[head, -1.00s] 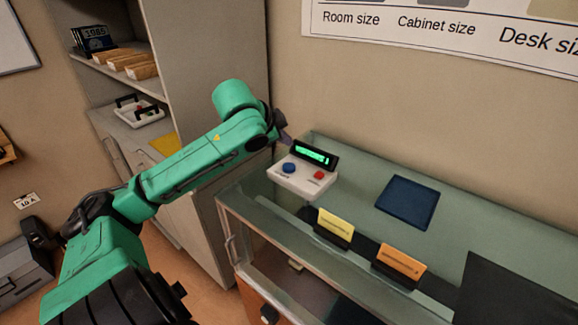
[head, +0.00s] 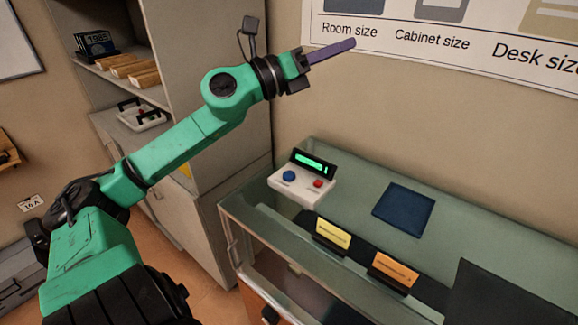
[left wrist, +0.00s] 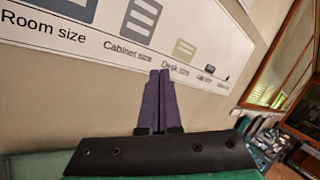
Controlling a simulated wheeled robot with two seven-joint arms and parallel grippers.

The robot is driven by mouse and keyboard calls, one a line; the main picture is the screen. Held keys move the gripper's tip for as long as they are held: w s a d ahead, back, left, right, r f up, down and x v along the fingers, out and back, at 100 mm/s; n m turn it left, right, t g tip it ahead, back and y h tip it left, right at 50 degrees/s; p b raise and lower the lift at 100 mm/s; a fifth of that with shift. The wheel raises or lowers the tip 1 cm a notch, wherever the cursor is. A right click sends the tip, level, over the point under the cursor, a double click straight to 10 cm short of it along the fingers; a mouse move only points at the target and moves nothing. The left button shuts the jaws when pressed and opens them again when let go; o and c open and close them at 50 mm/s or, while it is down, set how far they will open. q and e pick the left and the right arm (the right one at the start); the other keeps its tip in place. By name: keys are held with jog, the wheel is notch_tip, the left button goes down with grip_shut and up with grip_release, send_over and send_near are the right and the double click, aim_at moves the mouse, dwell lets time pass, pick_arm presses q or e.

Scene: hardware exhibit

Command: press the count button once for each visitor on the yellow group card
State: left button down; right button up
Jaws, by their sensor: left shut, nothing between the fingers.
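The counter box (head: 301,183) is white and sits on the glass-topped case. It has a blue button (head: 289,176), a red button (head: 318,183) and a lit green display (head: 313,164) whose reading is too small to be sure of. The yellow group card (head: 333,234) stands in a dark holder in front of it; its print is unreadable. An orange card (head: 393,269) stands to its right. My left gripper (head: 340,48) is shut and empty, raised well above the counter box near the wall. Its purple fingers also show together in the left wrist view (left wrist: 159,100). My right gripper is out of view.
A dark blue mat (head: 404,209) lies on the glass case (head: 470,228), right of the counter box. A black panel (head: 500,295) is at the lower right. A grey shelf unit (head: 205,80) stands behind my left arm. A wall chart (head: 440,60) hangs above the case.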

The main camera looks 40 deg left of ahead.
pick_arm(q)
notch_tip(320, 180, down, 4)
jog(key=d+m+g, duration=0.2)
jog(key=m+g, duration=0.1)
jog(key=m, duration=0.1)
jog(key=m+g+y+p, duration=0.2)
jog(key=m+g+y, duration=0.2)
jog(key=g+y, duration=0.45)
send_over(286, 176)
notch_tip(286, 176, down, 18)
jog(key=t+y, duration=0.2)
jog(key=shift+s+f+h, duration=0.1)
jog(key=shift+h, duration=0.15)
jog(key=shift+f, duration=0.1)
notch_tip(286, 176, down, 8)
jog(key=b, duration=0.4)
jog(key=shift+f+b, duration=0.35)
jog(key=shift+b, duration=0.25)
jog(key=shift+f+b, duration=0.35)
jog(key=shift+b, duration=0.35)
